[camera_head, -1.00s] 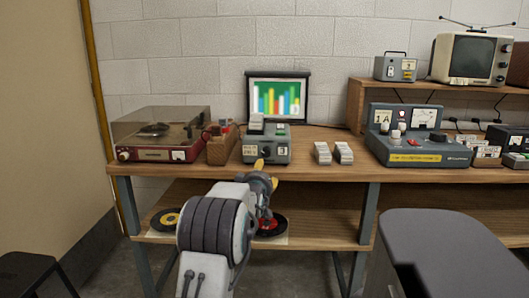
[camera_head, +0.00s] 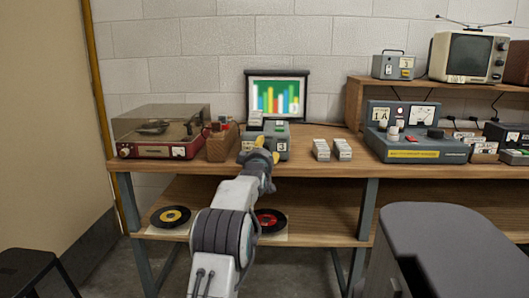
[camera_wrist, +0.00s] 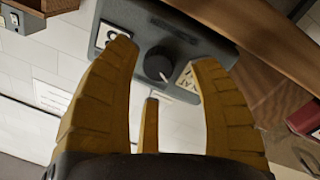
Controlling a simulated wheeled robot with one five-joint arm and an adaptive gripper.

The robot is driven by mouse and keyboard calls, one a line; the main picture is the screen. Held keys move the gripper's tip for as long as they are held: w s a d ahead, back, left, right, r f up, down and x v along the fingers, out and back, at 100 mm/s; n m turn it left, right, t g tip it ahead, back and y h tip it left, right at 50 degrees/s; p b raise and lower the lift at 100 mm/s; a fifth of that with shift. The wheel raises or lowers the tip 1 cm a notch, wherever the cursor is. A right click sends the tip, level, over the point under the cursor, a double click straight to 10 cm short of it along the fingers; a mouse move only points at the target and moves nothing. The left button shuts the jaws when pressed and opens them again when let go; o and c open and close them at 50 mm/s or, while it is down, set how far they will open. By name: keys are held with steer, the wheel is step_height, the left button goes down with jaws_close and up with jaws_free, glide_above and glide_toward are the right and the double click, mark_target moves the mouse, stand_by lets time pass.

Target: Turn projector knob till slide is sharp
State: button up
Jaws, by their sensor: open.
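The grey slide projector (camera_head: 280,132) stands on the wooden bench. Its screen (camera_head: 277,97) behind it shows coloured bars with soft, blurred edges. In the wrist view the projector's front face (camera_wrist: 190,42) appears turned over, with its dark round knob (camera_wrist: 158,64) between my finger tips and a little beyond them. My gripper (camera_wrist: 162,62) is open and empty, its yellow fingers spread to either side of the knob, and no touch is visible. In the head view my gripper (camera_head: 256,148) is in front of the projector and hides the knob.
A record player (camera_head: 160,135) and a wooden box (camera_head: 221,142) stand left of the projector. Stacks of slides (camera_head: 332,150) and a grey control console (camera_head: 415,135) stand to the right. A dark grey surface (camera_head: 450,245) fills the near right.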

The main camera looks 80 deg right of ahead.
steer(key=shift+d, duration=0.85)
steer(key=shift+o, duration=0.2)
jaws_close()
steer(key=shift+r, duration=0.15)
